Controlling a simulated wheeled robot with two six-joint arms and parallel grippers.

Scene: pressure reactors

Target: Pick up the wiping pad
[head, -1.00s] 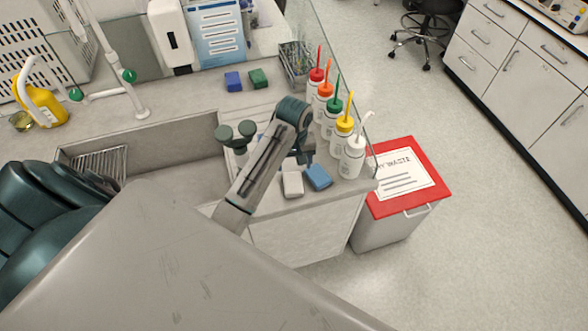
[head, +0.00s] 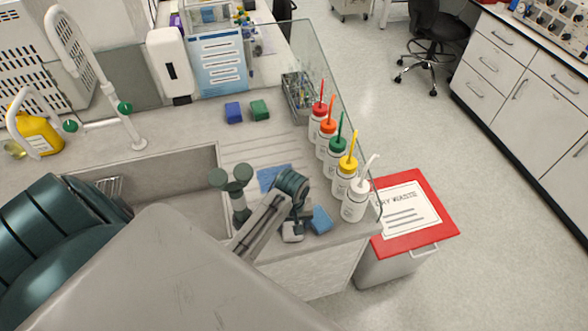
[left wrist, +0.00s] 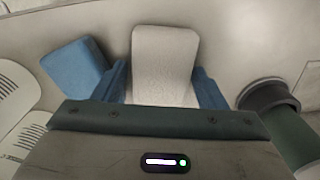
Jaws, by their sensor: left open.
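A white pad (head: 291,236) lies on the counter near its front edge, partly hidden by my arm. In the left wrist view the white pad (left wrist: 165,58) lies between the two blue fingers of my left gripper (left wrist: 163,88). The gripper is open; a finger is at each side of the pad, and I cannot tell whether they touch it. A blue pad (head: 320,219) lies just right of the white one, and it also shows in the left wrist view (left wrist: 75,66), outside the fingers. My left gripper (head: 291,222) points down at the counter. My right gripper is not in view.
Several wash bottles (head: 355,200) stand right of the gripper along a glass screen (head: 315,75). A dark green three-knob tap (head: 237,192) stands close on the left. The sink (head: 150,180) is farther left. A red-lidded waste bin (head: 420,235) stands beyond the counter's right end.

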